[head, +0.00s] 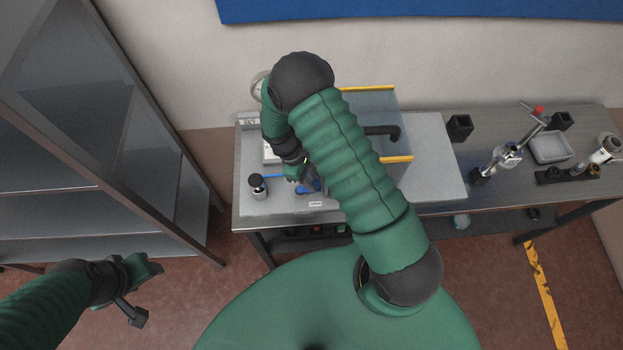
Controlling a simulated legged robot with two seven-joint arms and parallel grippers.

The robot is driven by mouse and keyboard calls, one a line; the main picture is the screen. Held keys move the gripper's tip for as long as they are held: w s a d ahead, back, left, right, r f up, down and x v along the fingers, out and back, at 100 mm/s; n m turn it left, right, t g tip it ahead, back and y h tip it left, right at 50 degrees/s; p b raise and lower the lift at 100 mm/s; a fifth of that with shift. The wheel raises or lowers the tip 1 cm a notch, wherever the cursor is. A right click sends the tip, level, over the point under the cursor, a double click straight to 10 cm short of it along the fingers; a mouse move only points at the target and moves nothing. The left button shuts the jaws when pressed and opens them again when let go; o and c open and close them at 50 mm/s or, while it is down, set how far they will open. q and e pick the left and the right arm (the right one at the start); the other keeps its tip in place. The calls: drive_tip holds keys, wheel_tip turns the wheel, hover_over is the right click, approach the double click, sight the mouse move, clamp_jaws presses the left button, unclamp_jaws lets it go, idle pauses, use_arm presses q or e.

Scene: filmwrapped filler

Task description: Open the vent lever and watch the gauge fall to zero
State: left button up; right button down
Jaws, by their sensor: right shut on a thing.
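My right gripper (300,172) is over the grey panel on the bench, shut on what looks like the blue vent lever (312,187); my own arm and hand hide much of the contact. A small label (315,204) reading OPEN lies just in front of it. The round gauge (258,86) stands at the back left of the panel, mostly hidden behind my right arm, and its needle cannot be read. My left gripper (145,290) is at the lower left, over the floor and away from the bench; its jaw opening is unclear.
A black-capped cylinder (258,184) stands at the panel's left front. A clear-walled box with yellow edges (380,158) is behind my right arm. A clamp with a red knob (508,155) and a grey tray (551,148) are at right. A metal shelf (95,205) fills the left.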

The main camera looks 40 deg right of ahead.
drive_tip(key=c, duration=1.5)
unclamp_jaws()
drive_tip(key=shift+s+f, duration=0.1)
drive_tip(key=shift+s, duration=0.1)
drive_tip(key=o, duration=0.4)
drive_tip(key=shift+w+d, duration=0.1)
drive_tip(key=shift+c, duration=0.2)
drive_tip(key=b+v, duration=0.4)
drive_tip(key=v, duration=1.3)
